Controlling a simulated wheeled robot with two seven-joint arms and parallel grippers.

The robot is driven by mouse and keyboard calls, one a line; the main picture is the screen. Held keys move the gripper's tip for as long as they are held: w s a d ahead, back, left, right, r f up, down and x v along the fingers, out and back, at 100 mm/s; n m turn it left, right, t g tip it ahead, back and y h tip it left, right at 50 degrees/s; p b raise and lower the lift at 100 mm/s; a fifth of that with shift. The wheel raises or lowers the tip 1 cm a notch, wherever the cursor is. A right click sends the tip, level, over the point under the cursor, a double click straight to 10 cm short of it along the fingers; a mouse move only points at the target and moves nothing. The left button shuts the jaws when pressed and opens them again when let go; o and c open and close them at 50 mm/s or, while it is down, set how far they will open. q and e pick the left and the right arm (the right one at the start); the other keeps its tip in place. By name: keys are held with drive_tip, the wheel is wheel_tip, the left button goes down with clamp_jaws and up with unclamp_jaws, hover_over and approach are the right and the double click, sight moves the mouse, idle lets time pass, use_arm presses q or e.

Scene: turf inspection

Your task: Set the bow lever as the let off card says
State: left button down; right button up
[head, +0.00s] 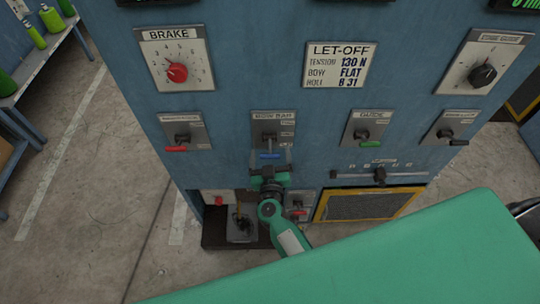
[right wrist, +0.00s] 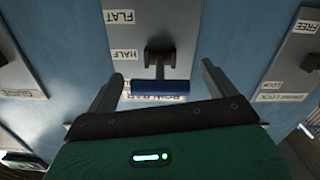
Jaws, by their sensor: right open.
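The let-off card (head: 338,65) reads tension 130 N, bow FLAT, roll B 31. The BOW BAR lever has a blue crossbar handle (head: 270,155) below its grey plate (head: 273,126). In the right wrist view the blue handle (right wrist: 163,88) lies between the fingers, with the plate upside down: FLAT at top, HALF below it, another label partly hidden. The handle juts towards me, so I cannot tell its exact setting. My right gripper (head: 270,173) is open just below the handle; its fingers (right wrist: 162,76) stand apart either side, not closed on it. My left gripper is not in view.
Similar levers flank it: a red one (head: 176,148) at left, a green one (head: 362,144) and a black one (head: 459,142) at right. A slider (head: 380,176) and a yellow-framed grille (head: 370,205) sit lower right. My green arm covers the bottom right.

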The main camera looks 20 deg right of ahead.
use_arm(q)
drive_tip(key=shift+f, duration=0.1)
use_arm(e)
drive_tip(key=shift+w+d, duration=0.1)
drive_tip(key=shift+w, duration=0.25)
